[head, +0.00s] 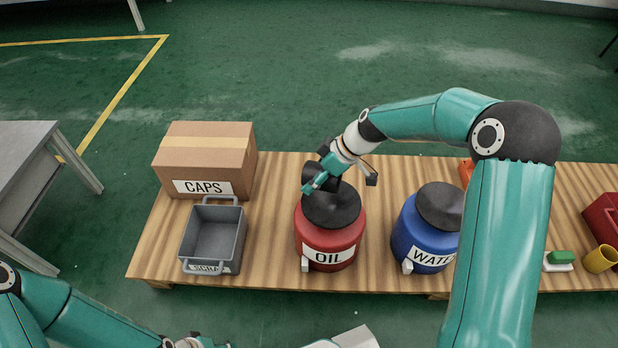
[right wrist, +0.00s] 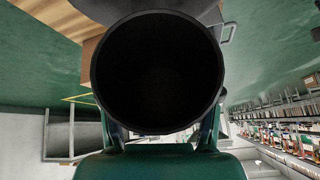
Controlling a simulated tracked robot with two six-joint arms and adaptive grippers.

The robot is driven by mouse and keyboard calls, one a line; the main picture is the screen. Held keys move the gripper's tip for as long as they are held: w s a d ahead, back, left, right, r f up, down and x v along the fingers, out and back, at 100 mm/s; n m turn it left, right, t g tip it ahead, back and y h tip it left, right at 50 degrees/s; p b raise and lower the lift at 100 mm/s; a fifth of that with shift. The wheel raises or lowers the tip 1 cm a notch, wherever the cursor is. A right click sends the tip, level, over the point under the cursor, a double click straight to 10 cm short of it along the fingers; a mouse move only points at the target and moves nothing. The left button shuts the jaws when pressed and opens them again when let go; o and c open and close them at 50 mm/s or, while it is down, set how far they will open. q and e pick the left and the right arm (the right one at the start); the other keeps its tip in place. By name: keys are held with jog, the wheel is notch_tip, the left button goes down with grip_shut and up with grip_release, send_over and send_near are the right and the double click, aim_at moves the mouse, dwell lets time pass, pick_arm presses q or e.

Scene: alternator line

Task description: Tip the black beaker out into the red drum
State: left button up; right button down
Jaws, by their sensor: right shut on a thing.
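The red drum (head: 312,238), labelled OIL, stands on the wooden bench with a dark top (head: 335,208). My right gripper (head: 322,182) is shut on the black beaker (head: 313,172), above the back of the drum. The beaker looks tilted in the head view, but the gripper partly hides it. In the right wrist view, the beaker's round mouth (right wrist: 158,72) faces the camera and its inside is dark; I cannot tell what it holds. My left gripper (head: 198,342) is at the bottom edge, mostly cut off.
A blue drum (head: 412,240), labelled WATER, stands right of the red one, partly behind my right arm. A grey bin (head: 214,238) and a CAPS carton (head: 208,150) are on the left. A yellow cup (head: 600,259) and a red object (head: 605,215) are far right.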

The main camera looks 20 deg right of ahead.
jog(key=shift+r+p, duration=0.8)
jog(key=shift+r, duration=0.85)
jog(key=shift+s+r, duration=0.1)
jog(key=shift+r, duration=0.1)
notch_tip(320, 180, up, 17)
jog(key=s+a+m+t+h+p, duration=0.2)
jog(key=m+p, duration=0.3)
jog(key=p, duration=1.6)
notch_tip(320, 180, up, 16)
jog(key=f+m+t+h+p, duration=0.15)
jog(key=m+p, duration=0.35)
jog(key=p, duration=1.3)
send_over(315, 167)
jog(key=s+a, duration=0.1)
jog(key=s, duration=0.6)
jog(key=r, duration=0.1)
jog(key=shift+g+h, duration=0.25)
jog(key=shift+h, duration=0.2)
jog(key=shift+d+f, duration=0.1)
